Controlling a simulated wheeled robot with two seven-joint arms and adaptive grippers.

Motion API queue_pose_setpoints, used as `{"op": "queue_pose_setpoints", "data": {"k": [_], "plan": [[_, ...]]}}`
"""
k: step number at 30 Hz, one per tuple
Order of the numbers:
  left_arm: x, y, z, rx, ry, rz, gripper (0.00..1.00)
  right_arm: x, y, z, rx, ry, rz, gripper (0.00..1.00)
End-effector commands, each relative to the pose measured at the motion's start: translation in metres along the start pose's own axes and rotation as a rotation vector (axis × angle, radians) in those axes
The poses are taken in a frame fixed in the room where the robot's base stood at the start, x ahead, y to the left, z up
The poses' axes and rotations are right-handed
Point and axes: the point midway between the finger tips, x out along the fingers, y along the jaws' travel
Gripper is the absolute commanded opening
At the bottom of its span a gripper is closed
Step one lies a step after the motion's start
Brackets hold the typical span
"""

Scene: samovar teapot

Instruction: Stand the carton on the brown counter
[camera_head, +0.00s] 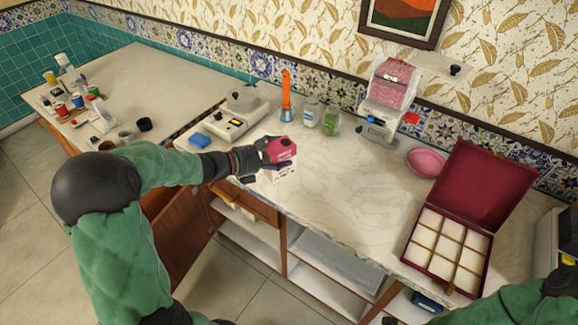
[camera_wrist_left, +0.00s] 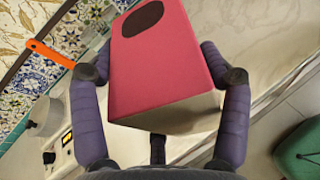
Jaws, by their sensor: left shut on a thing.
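The carton (camera_head: 281,150) has a pink top with a dark oval and a pale lower part. My left gripper (camera_head: 266,158) is shut on it near the front edge of the pale marble counter. In the left wrist view the carton (camera_wrist_left: 160,65) sits between the two purple fingers (camera_wrist_left: 160,110), one on each side. I cannot tell whether its base touches the marble. The tan-brown counter (camera_head: 150,75) stands at the left. Only the sleeve of my right arm shows at the lower right; its gripper is not visible.
The marble counter (camera_head: 345,185) holds a scale (camera_head: 236,118), a blue sponge (camera_head: 199,140), jars (camera_head: 330,120), a pink bowl (camera_head: 426,161) and an open red box (camera_head: 465,215). Cups and bottles (camera_head: 78,100) crowd the brown counter's left front; its middle and back are clear.

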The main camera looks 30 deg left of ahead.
Motion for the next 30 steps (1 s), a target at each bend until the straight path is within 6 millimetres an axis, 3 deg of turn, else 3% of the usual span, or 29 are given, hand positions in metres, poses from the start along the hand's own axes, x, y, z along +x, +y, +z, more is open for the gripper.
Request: {"op": "queue_pose_setpoints", "data": {"k": [12, 18, 30], "plan": [[0.070, 0.056, -0.020, 0.001, 0.000, -0.003, 0.32, 0.022, 0.008, -0.001, 0.000, 0.000, 0.000, 0.50], [0.099, 0.075, -0.047, 0.000, 0.000, -0.003, 0.32, 0.035, 0.013, -0.001, 0.000, 0.000, 0.000, 0.50], [0.121, 0.090, -0.067, 0.000, 0.000, -0.002, 0.32, 0.044, 0.016, -0.002, 0.000, 0.000, 0.000, 0.50]]}}
